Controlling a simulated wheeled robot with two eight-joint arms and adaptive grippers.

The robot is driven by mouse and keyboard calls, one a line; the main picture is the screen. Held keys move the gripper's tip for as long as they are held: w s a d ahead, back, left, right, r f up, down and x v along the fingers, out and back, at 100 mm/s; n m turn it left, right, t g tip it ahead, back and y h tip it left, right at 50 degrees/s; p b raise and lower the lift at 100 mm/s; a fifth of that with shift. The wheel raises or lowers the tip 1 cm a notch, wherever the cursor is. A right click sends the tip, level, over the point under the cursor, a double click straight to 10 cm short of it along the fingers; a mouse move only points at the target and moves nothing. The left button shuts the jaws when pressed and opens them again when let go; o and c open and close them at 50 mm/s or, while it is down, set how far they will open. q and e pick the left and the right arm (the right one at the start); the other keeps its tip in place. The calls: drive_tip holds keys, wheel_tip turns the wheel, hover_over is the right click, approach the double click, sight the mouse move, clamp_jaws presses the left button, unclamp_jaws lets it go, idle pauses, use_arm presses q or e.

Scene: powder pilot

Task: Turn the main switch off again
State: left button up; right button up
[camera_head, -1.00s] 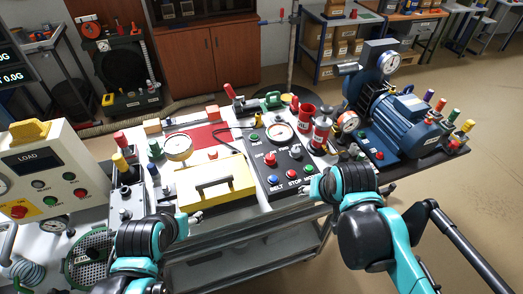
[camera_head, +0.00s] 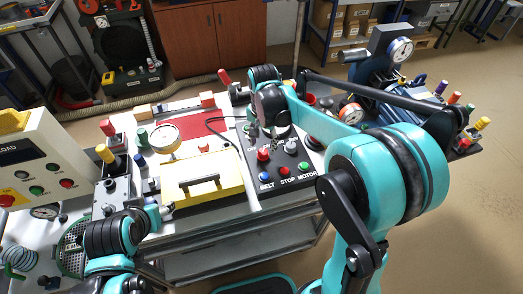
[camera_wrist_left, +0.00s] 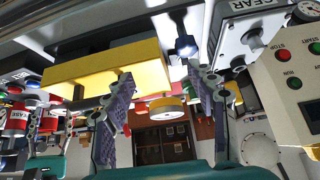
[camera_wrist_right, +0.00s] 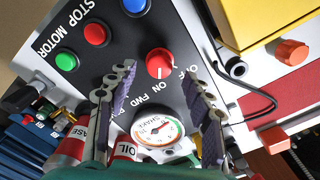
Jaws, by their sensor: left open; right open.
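The main switch is a red knob (camera_head: 263,155) on the black control panel (camera_head: 285,152). In the right wrist view the red knob (camera_wrist_right: 158,63) has its white mark turned toward the ON label, with OFF beside it. My right gripper (camera_head: 268,134) is over the panel behind the knob. In the right wrist view its open fingers (camera_wrist_right: 158,72) stand on either side of the knob, and I cannot tell whether they touch it. My left gripper (camera_head: 165,211) is open and empty near the table's front edge; its fingers also show in the left wrist view (camera_wrist_left: 160,82).
Blue, red and green buttons (camera_wrist_right: 95,34) sit close to the knob. A yellow case (camera_head: 203,178) stands left of the panel. Red and white cans (camera_wrist_right: 72,145) and a gauge (camera_wrist_right: 158,129) are near the right gripper. A blue motor (camera_head: 395,115) stands at right.

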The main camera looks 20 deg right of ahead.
sight(263, 151)
drive_tip(key=shift+f+b, duration=0.5)
drive_tip(key=shift+f, duration=1.45)
drive_tip(key=c, duration=1.1)
drive_tip(key=shift+c, duration=0.2)
